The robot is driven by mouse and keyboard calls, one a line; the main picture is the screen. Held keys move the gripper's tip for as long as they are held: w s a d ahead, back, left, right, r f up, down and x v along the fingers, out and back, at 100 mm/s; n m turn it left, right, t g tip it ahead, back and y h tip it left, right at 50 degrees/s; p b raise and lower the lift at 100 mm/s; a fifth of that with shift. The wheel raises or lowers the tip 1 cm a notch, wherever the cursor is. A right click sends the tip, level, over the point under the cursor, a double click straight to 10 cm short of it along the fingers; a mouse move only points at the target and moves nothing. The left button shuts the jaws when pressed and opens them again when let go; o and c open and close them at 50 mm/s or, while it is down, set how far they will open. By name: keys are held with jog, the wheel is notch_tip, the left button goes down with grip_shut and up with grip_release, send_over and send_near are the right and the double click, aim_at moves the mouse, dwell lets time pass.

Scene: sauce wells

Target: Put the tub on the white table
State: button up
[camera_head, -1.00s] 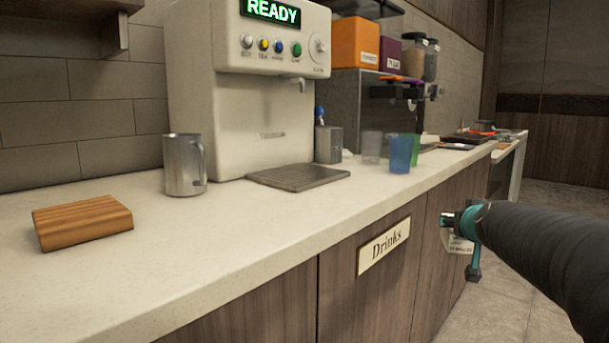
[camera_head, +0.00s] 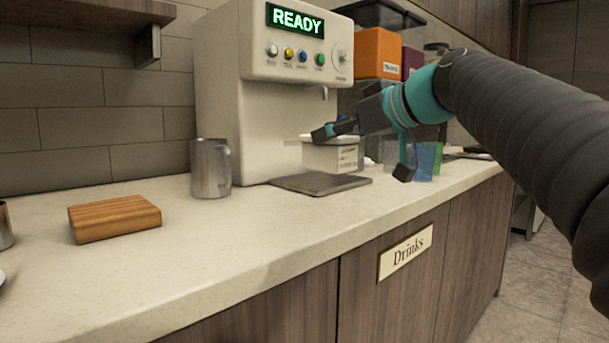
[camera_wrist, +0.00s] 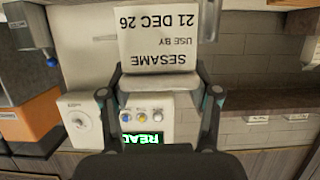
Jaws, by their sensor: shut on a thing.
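The tub (camera_head: 333,157) is white with a lid and a printed label, held above the counter in front of the drinks machine. In the wrist view the tub (camera_wrist: 158,42) fills the top middle, its label reading SESAME, USE BY 21 DEC 26, upside down. My gripper (camera_head: 364,152) is shut on it; in the wrist view its fingers (camera_wrist: 160,82) sit at the tub's two sides. The gripper hides part of the tub in the head view. I cannot make out a separate white table.
A pale countertop (camera_head: 235,235) runs along the wall. On it are a wooden block (camera_head: 115,218), a metal jug (camera_head: 210,168), a drinks machine (camera_head: 235,110) with a drip tray (camera_head: 320,184), and coloured cups (camera_head: 427,160).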

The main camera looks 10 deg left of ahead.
jog(key=p, duration=0.4)
send_over(270, 191)
jog(key=shift+s, duration=0.25)
notch_tip(270, 191, down, 2)
jog(key=shift+d+f+b, duration=0.1)
jog(key=shift+b, duration=0.25)
jog(key=shift+c, duration=0.6)
jog(key=shift+f+b, duration=0.6)
jog(key=shift+f, duration=1.35)
jog(key=shift+w+f, duration=0.1)
jog(key=shift+f, duration=0.35)
jog(key=o, duration=1.6)
jog(key=shift+f, duration=0.15)
jog(key=shift+c, duration=0.2)
